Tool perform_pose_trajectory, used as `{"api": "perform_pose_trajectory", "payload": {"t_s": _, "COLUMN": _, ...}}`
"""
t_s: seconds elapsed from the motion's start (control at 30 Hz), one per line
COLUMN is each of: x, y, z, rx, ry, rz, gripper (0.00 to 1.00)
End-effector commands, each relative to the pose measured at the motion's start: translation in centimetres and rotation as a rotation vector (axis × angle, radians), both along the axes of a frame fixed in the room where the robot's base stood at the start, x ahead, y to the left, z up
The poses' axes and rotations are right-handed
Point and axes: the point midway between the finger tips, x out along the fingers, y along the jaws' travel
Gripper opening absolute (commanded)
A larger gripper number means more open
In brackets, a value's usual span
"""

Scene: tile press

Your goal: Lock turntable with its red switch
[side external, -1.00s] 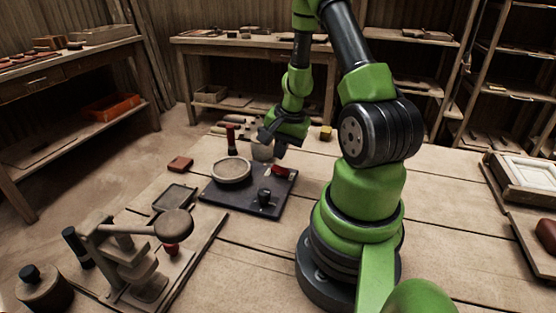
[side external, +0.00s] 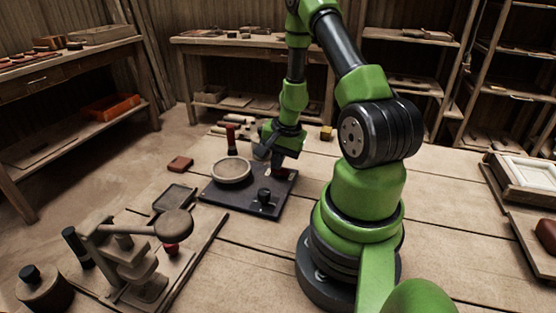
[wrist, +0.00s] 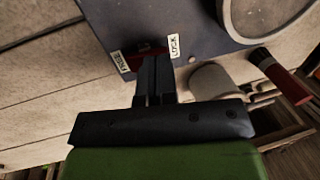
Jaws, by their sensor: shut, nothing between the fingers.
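The turntable (side external: 231,173) is a round pale disc on a dark base plate (side external: 222,198); its rim shows at the top right of the wrist view (wrist: 228,22). The red switch (wrist: 143,49) sits near the plate's edge, between a LOCK label (wrist: 174,46) and another white label (wrist: 121,62) that is hard to read. My gripper (wrist: 155,60) is shut and empty, with its fingertips low at the switch and covering much of it. I cannot tell whether they touch it. In the side view my gripper (side external: 276,164) hides most of the switch.
A black knob (side external: 264,196) stands on the plate's near corner. A red-and-black handled tool (side external: 231,140) stands behind the turntable.

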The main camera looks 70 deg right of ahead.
Motion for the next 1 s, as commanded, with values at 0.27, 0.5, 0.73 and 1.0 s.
{"api": "perform_pose_trajectory", "payload": {"t_s": 0.27, "x": 1.2, "y": 0.0, "z": -1.4, "rx": 0.000, "ry": 0.001, "rz": 0.002, "gripper": 0.00}}
{"api": "perform_pose_trajectory", "payload": {"t_s": 0.5, "x": 1.2, "y": 0.0, "z": -1.4, "rx": 0.000, "ry": 0.000, "rz": 0.002, "gripper": 0.00}}
{"api": "perform_pose_trajectory", "payload": {"t_s": 0.73, "x": 0.4, "y": 0.0, "z": -1.2, "rx": 0.000, "ry": -0.001, "rz": -0.001, "gripper": 0.00}}
{"api": "perform_pose_trajectory", "payload": {"t_s": 1.0, "x": -0.5, "y": -0.1, "z": -1.1, "rx": -0.003, "ry": 0.005, "rz": 0.000, "gripper": 0.00}}
